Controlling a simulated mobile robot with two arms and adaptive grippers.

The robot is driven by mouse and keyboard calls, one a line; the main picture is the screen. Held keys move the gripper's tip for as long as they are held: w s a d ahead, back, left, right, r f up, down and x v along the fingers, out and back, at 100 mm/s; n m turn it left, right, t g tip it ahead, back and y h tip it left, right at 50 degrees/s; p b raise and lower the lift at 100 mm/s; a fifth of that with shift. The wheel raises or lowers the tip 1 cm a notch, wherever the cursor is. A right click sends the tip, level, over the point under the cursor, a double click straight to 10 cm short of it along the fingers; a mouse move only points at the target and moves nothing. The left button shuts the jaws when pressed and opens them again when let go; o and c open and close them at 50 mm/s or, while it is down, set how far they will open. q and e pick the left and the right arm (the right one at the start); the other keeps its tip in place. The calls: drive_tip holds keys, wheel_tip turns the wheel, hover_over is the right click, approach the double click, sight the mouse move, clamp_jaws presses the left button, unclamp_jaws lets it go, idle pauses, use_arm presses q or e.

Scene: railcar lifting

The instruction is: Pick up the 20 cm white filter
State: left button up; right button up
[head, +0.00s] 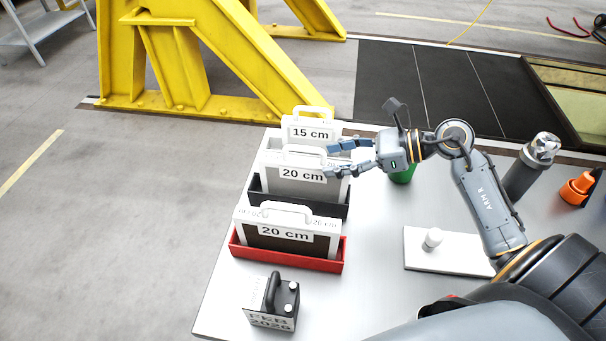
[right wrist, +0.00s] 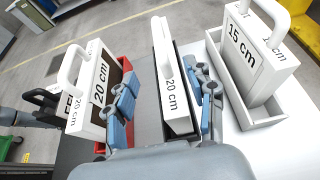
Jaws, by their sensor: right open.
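The 20 cm white filter (head: 278,180), pale with a handle on top, stands upright in a black tray (head: 335,208), middle of a row of three. In the right wrist view the white filter (right wrist: 172,75) stands between my fingers, seen from above. My right gripper (head: 337,158) is open at the right end of the filter's top. Its fingers (right wrist: 165,103) show on either side of the filter with gaps; I see no grip. Another 20 cm filter (head: 290,242) with a dark panel stands in a red tray (head: 335,266). My left gripper is out of view.
A 15 cm filter (head: 308,133) stands close behind; its white tray (right wrist: 235,118) shows in the wrist view. A black calendar block (head: 270,318) stands in front. A white plate with a knob (head: 432,262) lies right. A yellow frame (head: 180,60) stands beyond the table.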

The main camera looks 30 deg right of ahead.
sight(314, 162)
drive_tip(key=shift+w+a+f, duration=0.2)
drive_tip(key=shift+w+a, duration=0.2)
drive_tip(key=shift+a, duration=0.05)
drive_tip(key=shift+w+a+f+p, duration=0.1)
drive_tip(key=shift+w+a+p, duration=0.15)
drive_tip(key=shift+p, duration=0.2)
drive_tip(key=p+x, duration=0.1)
drive_tip(key=x, duration=0.2)
drive_tip(key=shift+w+f+p, duration=0.25)
drive_tip(key=shift+w+p, duration=0.15)
drive_tip(key=shift+w+a+f, duration=0.2)
drive_tip(key=shift+a+f, duration=0.1)
drive_tip(key=shift+a, duration=0.05)
drive_tip(key=shift+d, duration=0.1)
clamp_jaws()
